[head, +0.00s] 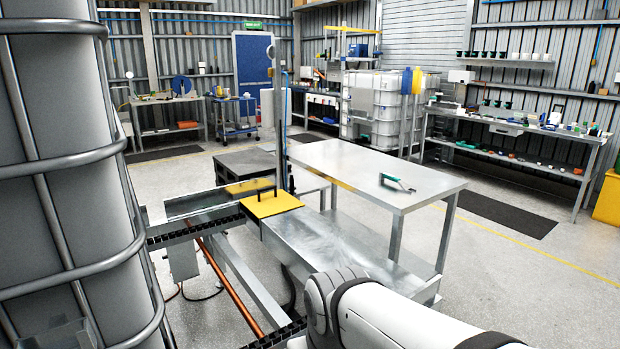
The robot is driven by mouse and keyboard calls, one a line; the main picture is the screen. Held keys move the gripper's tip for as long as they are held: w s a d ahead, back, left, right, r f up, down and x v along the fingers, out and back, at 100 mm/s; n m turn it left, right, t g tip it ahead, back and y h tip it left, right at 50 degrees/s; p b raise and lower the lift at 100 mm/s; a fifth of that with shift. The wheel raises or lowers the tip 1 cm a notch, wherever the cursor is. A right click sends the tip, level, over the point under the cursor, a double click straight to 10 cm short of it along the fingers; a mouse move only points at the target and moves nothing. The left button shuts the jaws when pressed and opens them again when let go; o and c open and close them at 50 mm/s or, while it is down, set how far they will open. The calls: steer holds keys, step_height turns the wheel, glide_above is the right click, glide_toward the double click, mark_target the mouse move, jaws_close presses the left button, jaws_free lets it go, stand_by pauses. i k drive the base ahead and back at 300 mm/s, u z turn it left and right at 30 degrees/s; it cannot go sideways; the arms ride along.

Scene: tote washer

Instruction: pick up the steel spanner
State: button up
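I cannot make out a steel spanner for certain in the head view. A small tool with dark and teal parts (398,184) lies on the steel table (350,160), right of its middle; it is too small to tell what it is. The white arm link at the bottom of the picture is mine. My gripper is out of view, so its state is not shown.
A low steel channel with a yellow plate (272,205) runs in front of the table. A large ribbed grey tank (60,180) blocks the left side. A long bench (510,150) with several small items stands at right.

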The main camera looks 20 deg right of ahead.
mark_target(382, 176)
steer(key=z, duration=2.3)
steer(key=i, duration=4.2)
steer(key=u, duration=0.95)
